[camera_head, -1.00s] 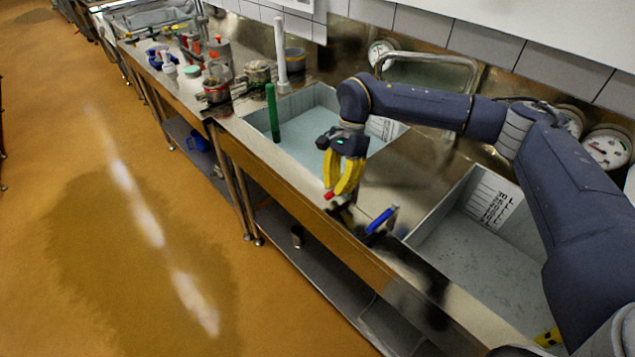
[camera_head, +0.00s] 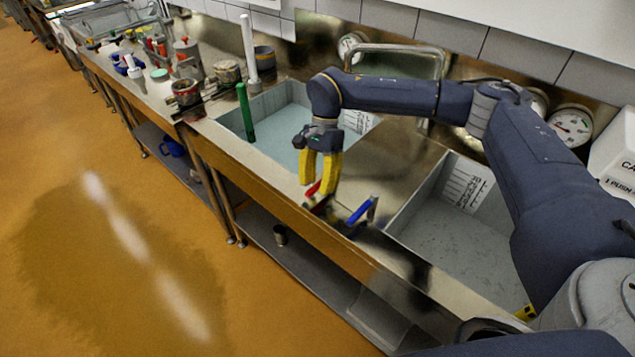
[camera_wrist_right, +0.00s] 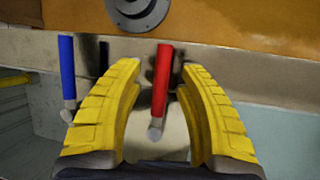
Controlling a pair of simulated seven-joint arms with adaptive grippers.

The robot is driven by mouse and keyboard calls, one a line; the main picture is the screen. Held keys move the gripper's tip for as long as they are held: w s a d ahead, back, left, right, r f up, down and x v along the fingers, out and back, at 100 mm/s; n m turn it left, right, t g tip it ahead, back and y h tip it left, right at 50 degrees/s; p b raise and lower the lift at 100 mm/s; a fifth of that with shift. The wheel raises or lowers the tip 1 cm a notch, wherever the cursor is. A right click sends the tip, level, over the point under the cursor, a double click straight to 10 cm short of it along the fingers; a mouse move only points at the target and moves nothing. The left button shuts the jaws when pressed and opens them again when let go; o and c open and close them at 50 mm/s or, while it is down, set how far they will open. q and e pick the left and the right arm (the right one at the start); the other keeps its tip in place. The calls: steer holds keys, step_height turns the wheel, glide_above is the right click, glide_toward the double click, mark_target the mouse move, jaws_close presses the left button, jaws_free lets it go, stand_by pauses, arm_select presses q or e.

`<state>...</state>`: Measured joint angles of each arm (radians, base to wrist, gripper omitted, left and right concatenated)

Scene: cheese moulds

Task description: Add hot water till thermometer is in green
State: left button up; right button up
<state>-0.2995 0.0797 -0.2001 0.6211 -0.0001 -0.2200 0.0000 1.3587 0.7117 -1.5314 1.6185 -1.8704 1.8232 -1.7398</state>
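My right gripper (camera_head: 318,182) has yellow fingers pointing down over the counter's front strip, between the two basins. In the right wrist view the fingers (camera_wrist_right: 160,68) stand apart on either side of a red lever handle (camera_wrist_right: 162,80), with gaps beside it. The red handle (camera_head: 312,189) shows partly behind the fingers in the head view. A blue lever handle (camera_head: 360,212) is just right of it, and also in the wrist view (camera_wrist_right: 67,68). A green rod (camera_head: 245,112) stands upright in the left basin (camera_head: 292,118), which holds pale liquid; whether it is the thermometer I cannot tell. My left gripper is not visible.
The right basin (camera_head: 400,216) has a printed scale on its inner wall. A metal pipe (camera_head: 395,47) arches behind the counter. Round dial gauges (camera_head: 571,127) are on the back wall. Pots and small items crowd the counter's left part. The floor at left is clear.

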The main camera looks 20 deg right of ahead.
steer(key=v, duration=1.2)
stand_by(1.8)
